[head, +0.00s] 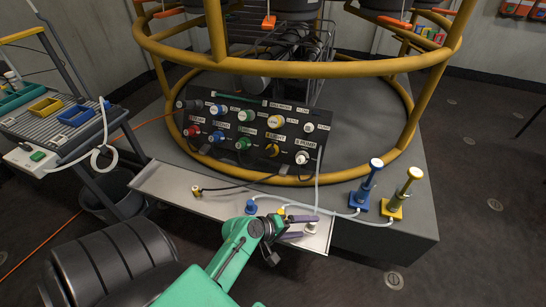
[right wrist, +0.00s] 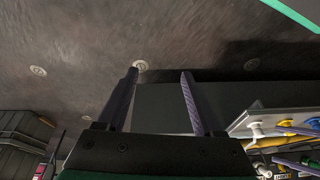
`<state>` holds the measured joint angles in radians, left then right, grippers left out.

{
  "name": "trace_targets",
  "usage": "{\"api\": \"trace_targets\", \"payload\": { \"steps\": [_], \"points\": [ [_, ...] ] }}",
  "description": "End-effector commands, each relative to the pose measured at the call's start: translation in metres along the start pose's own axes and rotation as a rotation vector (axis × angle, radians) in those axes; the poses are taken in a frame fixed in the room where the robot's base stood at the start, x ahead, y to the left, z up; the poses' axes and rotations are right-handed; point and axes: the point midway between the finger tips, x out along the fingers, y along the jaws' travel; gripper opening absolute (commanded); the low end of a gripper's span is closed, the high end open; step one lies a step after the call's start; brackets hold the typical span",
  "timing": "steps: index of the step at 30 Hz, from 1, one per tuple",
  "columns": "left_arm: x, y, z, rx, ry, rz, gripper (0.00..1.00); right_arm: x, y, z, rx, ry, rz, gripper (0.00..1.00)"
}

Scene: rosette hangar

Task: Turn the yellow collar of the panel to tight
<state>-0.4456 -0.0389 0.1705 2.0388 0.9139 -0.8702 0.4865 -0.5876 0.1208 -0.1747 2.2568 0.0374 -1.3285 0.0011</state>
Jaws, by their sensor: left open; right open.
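The black panel (head: 228,160) leans in the yellow ring frame with two rows of coloured fittings. My left gripper (head: 298,227) is open and empty, in front of and below the panel, over the front tray and apart from both yellow fittings. My right gripper (right wrist: 160,73) is open with nothing between its fingers; the panel's edge shows at right in the right wrist view.
The metal tray (head: 165,187) holds a blue plug (head: 251,207), a yellow plug (head: 281,211) and a brass-ended hose (head: 196,190). Blue and yellow hand pumps (head: 367,185) (head: 403,193) stand at right, with hoses. A cart (head: 60,130) stands at left.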

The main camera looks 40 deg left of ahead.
Motion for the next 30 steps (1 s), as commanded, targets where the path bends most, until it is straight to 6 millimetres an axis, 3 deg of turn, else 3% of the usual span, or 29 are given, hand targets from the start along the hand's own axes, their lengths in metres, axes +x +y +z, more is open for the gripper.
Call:
{"api": "trace_targets", "payload": {
  "steps": [5, 8, 9, 12, 15, 20, 30],
  "points": [
    [-0.001, 0.023, -0.044, -0.476, 0.135, 0.297, 0.91, 0.006, -0.011, 0.002, -0.006, 0.02, -0.029, 0.68],
    [-0.018, 0.028, -0.091, -0.897, 0.233, 0.568, 0.91, 0.009, -0.02, 0.002, -0.011, 0.038, -0.053, 0.68],
    [-0.03, 0.023, -0.114, -1.095, 0.273, 0.702, 0.91, 0.01, -0.024, 0.003, -0.013, 0.046, -0.065, 0.68],
    [-0.061, 0.0, -0.156, -1.522, 0.336, 1.002, 0.91, 0.011, -0.033, 0.003, -0.016, 0.063, -0.091, 0.68],
    [-0.079, -0.02, -0.174, -1.753, 0.355, 1.176, 0.91, 0.01, -0.038, 0.002, -0.018, 0.072, -0.104, 0.68],
    [-0.078, -0.02, -0.189, -1.814, 0.35, 1.224, 0.91, 0.011, -0.041, 0.001, -0.019, 0.084, -0.111, 0.68],
    [-0.035, -0.001, -0.262, -1.806, 0.35, 1.219, 0.91, 0.04, -0.064, -0.01, -0.023, 0.231, -0.172, 0.68]
  ]
}}
